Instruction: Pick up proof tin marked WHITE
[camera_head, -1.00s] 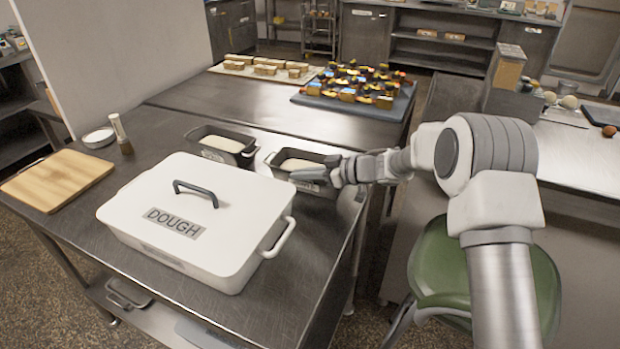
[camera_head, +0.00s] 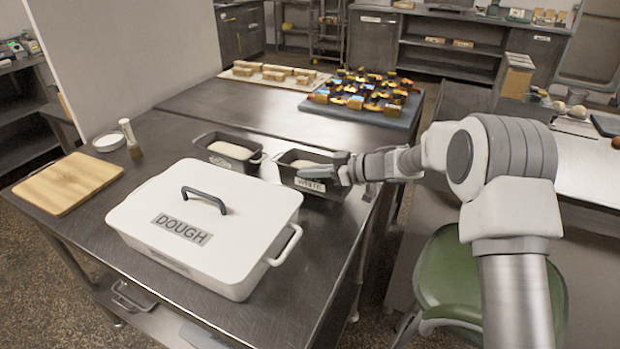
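Two dark proof tins with pale dough stand side by side on the steel table, behind the white DOUGH box. The right tin (camera_head: 286,178) carries a pale label on its front, small and blurred, which seems to read WHITE. Whether the fingers touch or grip the rim cannot be told. The tin looks level and on the table.
The white lidded DOUGH box (camera_head: 150,210) stands close in front of the tins. A blue-grey tray (camera_head: 368,115) of pastries is behind. A green chair (camera_head: 440,270) stands right.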

